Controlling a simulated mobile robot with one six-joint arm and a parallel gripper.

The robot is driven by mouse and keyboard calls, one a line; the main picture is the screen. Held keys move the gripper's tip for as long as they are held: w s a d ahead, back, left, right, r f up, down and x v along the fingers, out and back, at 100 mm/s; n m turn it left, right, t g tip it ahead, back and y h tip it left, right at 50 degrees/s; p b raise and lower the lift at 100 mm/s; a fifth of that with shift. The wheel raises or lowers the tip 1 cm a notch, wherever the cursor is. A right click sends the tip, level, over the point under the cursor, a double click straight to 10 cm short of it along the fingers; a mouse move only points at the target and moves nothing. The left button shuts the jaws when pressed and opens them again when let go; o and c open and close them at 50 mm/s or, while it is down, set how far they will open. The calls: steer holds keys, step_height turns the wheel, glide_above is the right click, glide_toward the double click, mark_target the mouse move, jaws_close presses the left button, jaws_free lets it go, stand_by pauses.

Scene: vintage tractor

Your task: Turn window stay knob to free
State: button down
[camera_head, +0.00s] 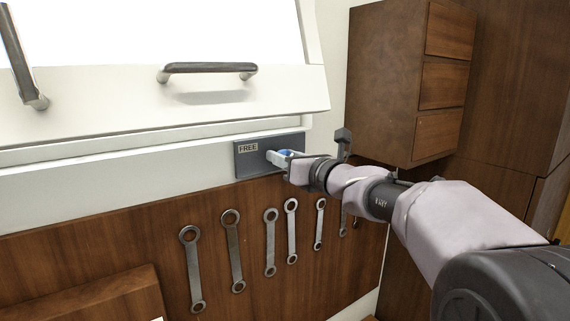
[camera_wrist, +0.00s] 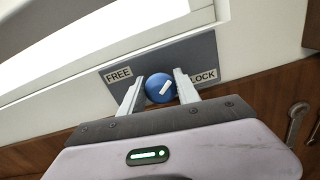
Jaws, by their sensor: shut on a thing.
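The window stay knob (camera_wrist: 160,88) is a round blue knob with a white pointer bar. It sits on a grey plate (camera_wrist: 204,52) with a FREE label (camera_wrist: 119,75) on the left and a LOCK label (camera_wrist: 204,76) on the right. In the wrist view the white bar slants up to the right. My gripper (camera_wrist: 158,90) is shut on the knob, one finger on each side. In the head view my gripper (camera_head: 276,157) reaches the grey plate (camera_head: 246,164) from the right and hides most of the knob and the LOCK label.
A white window frame with a dark handle (camera_head: 210,68) is above the plate. Several wrenches (camera_head: 233,250) hang on the wood panel below. A wooden drawer cabinet (camera_head: 400,85) is on the wall to the right, close above my arm.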

steer(key=n+b, duration=0.1)
steer(key=b, duration=0.1)
steer(key=n+b, duration=0.2)
steer(key=shift+f+n, duration=0.3)
steer(key=n+b, duration=0.4)
steer(key=shift+a+n, duration=0.15)
steer(key=shift+n, duration=0.15)
steer(key=n+b, duration=0.4)
steer(key=shift+s, duration=0.1)
steer(key=n+b, duration=0.3)
steer(key=n, duration=0.1)
steer(key=n+b, duration=0.3)
steer(key=n, duration=0.3)
steer(key=shift+f+b, duration=0.1)
steer(key=shift+b, duration=0.25)
steer(key=n+b, duration=0.2)
steer(key=n, duration=0.3)
steer(key=shift+n, duration=0.4)
steer(key=c, duration=0.9)
jaws_free()
